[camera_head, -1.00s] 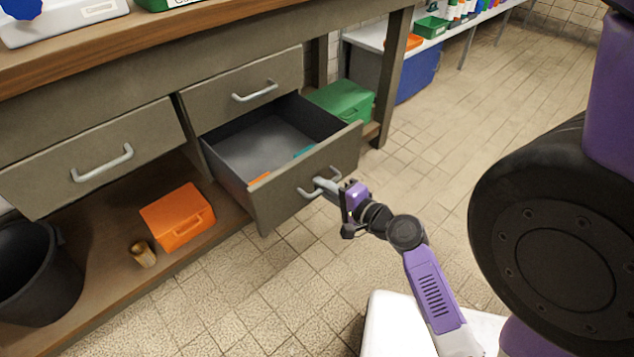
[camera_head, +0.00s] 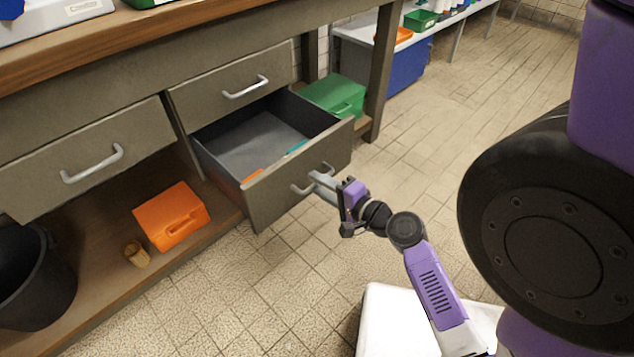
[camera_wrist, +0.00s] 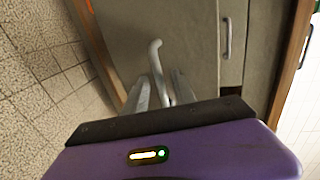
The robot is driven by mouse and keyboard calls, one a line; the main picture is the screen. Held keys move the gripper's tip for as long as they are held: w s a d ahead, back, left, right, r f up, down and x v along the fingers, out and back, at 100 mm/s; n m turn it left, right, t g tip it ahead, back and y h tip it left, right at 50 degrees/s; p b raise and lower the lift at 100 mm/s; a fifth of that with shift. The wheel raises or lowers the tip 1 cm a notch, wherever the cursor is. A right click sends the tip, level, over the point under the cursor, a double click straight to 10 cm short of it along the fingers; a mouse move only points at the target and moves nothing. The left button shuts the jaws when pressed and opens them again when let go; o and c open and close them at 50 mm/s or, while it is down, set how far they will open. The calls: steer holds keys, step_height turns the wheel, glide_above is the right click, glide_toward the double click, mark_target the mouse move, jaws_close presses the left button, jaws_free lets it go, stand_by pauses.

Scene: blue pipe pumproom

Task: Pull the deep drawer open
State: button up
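The deep drawer (camera_head: 300,180) is grey and stands well out from the bench, below a shallow shut drawer (camera_head: 236,88). Its inside shows, with an orange item and a teal item near the front. A pale bar handle (camera_head: 300,189) is on its front; the handle also shows in the wrist view (camera_wrist: 156,62). My gripper (camera_head: 322,184) is at this handle. In the wrist view its two fingers (camera_wrist: 160,92) are spread on either side of the handle, with gaps visible. Exact contact at the fingertips cannot be told.
Another shut drawer (camera_head: 90,160) is at left. The lower shelf (camera_head: 100,288) bears an orange box (camera_head: 172,216), a small brown cup-like object (camera_head: 137,254), a black bin (camera_head: 32,275) and a green box (camera_head: 336,96). The tiled floor (camera_head: 440,150) at right is clear.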

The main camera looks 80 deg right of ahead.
steer(key=v, duration=0.6)
steer(key=shift+s, duration=0.25)
stand_by(0.3)
steer(key=s+a+r+n+t+y, duration=0.1)
steer(key=a+r+n+y, duration=0.3)
steer(key=a+n, duration=0.95)
steer(key=s+a+r+n+t+y, duration=0.1)
steer(key=a+r+n+y, duration=0.25)
steer(key=a+n, duration=1)
step_height(320, 180, up, 31)
steer(key=a+m+p, duration=0.2)
steer(key=p, duration=2.9)
steer(key=shift+a+f+m+y, duration=0.25)
steer(key=shift+m+y, duration=0.1)
steer(key=shift+m, duration=0.05)
